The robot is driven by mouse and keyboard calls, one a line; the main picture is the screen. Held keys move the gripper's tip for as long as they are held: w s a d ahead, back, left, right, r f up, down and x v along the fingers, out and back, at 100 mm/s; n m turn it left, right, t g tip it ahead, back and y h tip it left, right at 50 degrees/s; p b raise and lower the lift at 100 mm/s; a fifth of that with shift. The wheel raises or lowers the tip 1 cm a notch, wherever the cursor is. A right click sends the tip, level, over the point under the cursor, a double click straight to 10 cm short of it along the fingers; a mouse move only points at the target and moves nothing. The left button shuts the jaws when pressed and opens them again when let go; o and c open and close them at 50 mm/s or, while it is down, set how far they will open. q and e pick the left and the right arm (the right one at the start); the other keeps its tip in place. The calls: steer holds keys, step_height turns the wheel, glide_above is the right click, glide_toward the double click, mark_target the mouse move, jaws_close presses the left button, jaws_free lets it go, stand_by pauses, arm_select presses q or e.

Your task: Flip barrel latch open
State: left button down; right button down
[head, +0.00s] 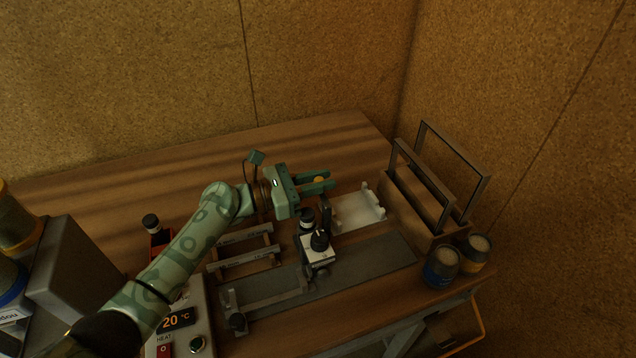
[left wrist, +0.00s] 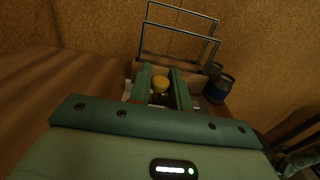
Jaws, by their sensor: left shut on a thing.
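My left gripper (head: 318,183) reaches in from the left over the middle of the table, with its green fingers pointing right. A yellow rounded knob (head: 319,180) sits between the fingers. It also shows between the fingers in the left wrist view (left wrist: 160,84), and the gripper is shut on it. What lies under the knob is mostly hidden. A black and white fixture with dark knobs (head: 318,246) stands just below the gripper on a grey plate (head: 375,262). I cannot tell which part is the barrel latch.
Two upright metal frames (head: 482,193) stand in a wooden holder at the right, with two jars (head: 441,267) in front. A white tray (head: 345,212) lies right of the gripper. A rack (head: 240,260) and a heat controller (head: 196,318) are at the left. The back table is clear.

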arm_select(q)
steer(key=c, duration=1.4)
jaws_free()
steer(key=shift+o, duration=0.2)
steer(key=v, duration=0.7)
steer(key=shift+a+p, duration=0.2)
steer(key=shift+p, duration=0.1)
